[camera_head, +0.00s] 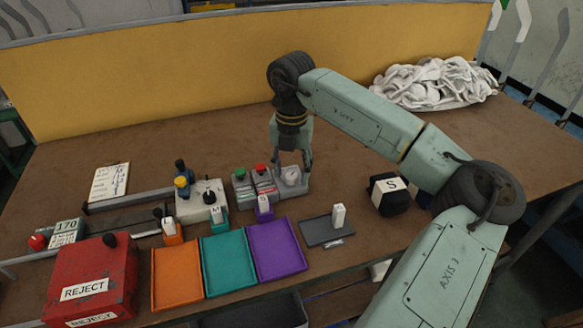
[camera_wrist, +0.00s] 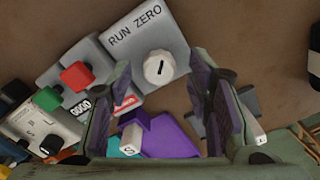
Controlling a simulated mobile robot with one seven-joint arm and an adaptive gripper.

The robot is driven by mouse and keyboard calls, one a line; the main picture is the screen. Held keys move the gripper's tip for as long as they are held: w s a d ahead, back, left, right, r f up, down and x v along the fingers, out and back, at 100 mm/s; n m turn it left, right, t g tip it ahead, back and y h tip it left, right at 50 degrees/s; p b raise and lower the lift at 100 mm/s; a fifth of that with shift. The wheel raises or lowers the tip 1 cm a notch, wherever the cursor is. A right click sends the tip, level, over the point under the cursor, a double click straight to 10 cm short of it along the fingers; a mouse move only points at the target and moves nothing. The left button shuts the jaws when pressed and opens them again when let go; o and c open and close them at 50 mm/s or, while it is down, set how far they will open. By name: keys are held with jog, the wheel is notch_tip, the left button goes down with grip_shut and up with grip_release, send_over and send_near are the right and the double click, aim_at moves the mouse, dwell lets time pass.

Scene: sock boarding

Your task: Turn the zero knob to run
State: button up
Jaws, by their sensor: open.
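The zero knob (camera_wrist: 158,70) is a round white knob with a short dark pointer mark, on a grey box (camera_wrist: 118,55) labelled "RUN ZERO". The mark stands close to upright in the wrist view; I cannot tell which word it points at. In the head view the knob (camera_head: 291,176) is on the right-hand box of the grey row. My gripper (camera_head: 293,162) is open and points down above it. In the wrist view the fingers of my gripper (camera_wrist: 162,72) appear on either side of the knob, apart from it.
Boxes with a red button (camera_wrist: 76,76) and a green button (camera_wrist: 47,98) stand left of the knob box. Orange, teal and purple trays (camera_head: 276,248) lie in front. A dark plate with a white block (camera_head: 338,215) lies to the right. The table behind is clear.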

jog(key=shift+f, duration=0.5)
grip_shut()
dwell(0.3)
